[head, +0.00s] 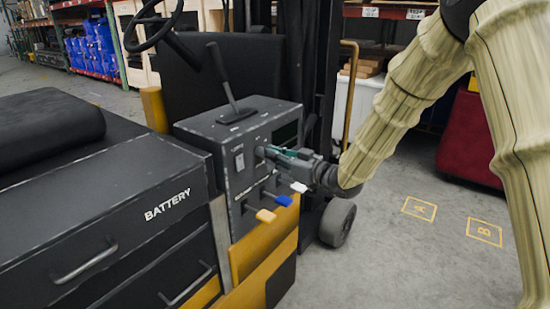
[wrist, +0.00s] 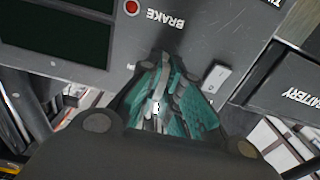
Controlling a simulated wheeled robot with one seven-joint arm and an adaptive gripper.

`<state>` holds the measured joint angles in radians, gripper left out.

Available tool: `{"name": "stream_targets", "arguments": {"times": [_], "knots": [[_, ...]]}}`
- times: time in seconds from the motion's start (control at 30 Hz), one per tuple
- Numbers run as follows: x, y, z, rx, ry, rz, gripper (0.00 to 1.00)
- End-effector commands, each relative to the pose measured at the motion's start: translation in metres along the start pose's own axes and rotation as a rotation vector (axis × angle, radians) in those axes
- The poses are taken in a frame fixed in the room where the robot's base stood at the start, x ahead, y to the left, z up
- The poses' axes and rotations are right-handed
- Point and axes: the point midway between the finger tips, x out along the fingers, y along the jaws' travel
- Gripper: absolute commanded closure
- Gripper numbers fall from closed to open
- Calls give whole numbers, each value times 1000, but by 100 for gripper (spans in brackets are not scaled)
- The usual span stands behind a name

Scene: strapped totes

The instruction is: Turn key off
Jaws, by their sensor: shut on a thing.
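The forklift's dark control panel (head: 228,158) faces my arm, and it also fills the top of the wrist view (wrist: 210,40). My gripper (head: 270,151) reaches it from the right with its teal-padded fingers at the panel face. The fingers (wrist: 168,72) are shut on the key, a small thing at the panel that they mostly hide. The key's angle cannot be told. A light rocker switch (wrist: 216,78) sits beside the fingertips in the wrist view; it is on the panel's left in the head view (head: 239,161).
White, blue (head: 283,200) and orange (head: 265,215) levers stick out just below my gripper. A tall lever (head: 222,80) rises from the panel top. The battery box (head: 150,225) stands at left. A red brake button (wrist: 132,7) is nearby. The floor at right is open.

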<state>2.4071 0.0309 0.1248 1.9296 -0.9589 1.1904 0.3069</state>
Motion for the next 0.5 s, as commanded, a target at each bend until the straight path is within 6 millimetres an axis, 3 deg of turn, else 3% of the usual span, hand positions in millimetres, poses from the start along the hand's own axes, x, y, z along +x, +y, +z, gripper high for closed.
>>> {"name": "stream_targets", "arguments": {"times": [0.17, 0.2, 0.3, 0.5], "knots": [[0, 0, 0, 0, 0, -1, 100], [0, 0, 0, 0, 0, -1, 86], [0, 0, 0, 0, 0, -1, 71], [0, 0, 0, 0, 0, 0, 71]]}}
